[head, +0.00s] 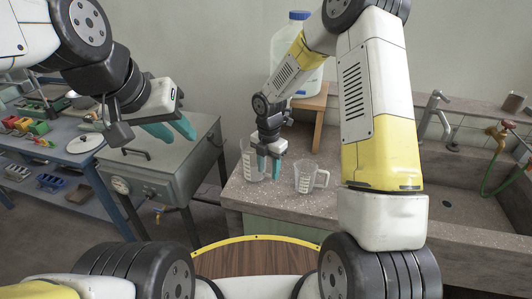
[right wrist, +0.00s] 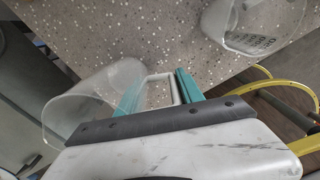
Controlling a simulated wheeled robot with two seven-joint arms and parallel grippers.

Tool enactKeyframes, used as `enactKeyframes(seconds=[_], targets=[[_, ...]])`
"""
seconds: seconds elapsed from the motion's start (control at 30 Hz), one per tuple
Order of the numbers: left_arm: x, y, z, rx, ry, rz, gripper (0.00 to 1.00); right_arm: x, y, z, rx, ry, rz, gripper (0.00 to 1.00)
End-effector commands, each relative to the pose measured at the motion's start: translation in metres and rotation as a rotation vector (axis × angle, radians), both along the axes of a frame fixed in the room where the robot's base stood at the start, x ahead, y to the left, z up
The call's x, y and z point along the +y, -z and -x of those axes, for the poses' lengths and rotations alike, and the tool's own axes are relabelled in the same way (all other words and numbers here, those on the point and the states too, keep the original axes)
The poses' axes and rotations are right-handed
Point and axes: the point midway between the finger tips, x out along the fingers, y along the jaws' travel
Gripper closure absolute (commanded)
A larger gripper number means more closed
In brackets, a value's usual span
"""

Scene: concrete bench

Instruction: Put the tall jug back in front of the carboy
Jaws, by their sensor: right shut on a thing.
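The tall jug (head: 248,162) is clear plastic with a handle. It is upright at the left end of the concrete bench; I cannot tell whether its base touches the top. My right gripper (head: 269,168) is shut on its handle (right wrist: 158,78), seen between the teal fingers in the right wrist view. The jug's body (right wrist: 92,98) lies to the left there. The carboy (head: 292,48), clear with a blue cap, stands behind on a wooden stand, partly hidden by my right arm. My left gripper (head: 180,133) is open and empty above a grey metal cabinet.
A shorter measuring jug (head: 307,178) stands just right of the tall jug; it also shows in the right wrist view (right wrist: 250,28). The bench top (head: 290,205) is bare in front of the jugs. A sink with taps (head: 470,205) is on the right. The grey cabinet (head: 165,165) is on the left.

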Motion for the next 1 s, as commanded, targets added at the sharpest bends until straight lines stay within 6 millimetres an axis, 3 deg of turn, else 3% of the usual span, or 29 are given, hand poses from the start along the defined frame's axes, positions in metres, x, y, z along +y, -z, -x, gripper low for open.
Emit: enactKeyframes(seconds=[0.9, 0.93, 1.0], targets=[[0.000, 0.000, 0.000, 0.000, 0.000, 0.000, 0.68, 0.000, 0.011, 0.000, 0.000, 0.001, 0.000, 1.00], [0.000, 0.000, 0.000, 0.000, 0.000, 0.000, 0.68, 0.000, 0.011, 0.000, 0.000, 0.001, 0.000, 0.52], [0.000, 0.000, 0.000, 0.000, 0.000, 0.000, 0.68, 0.000, 0.011, 0.000, -0.001, 0.001, -0.001, 0.38]])
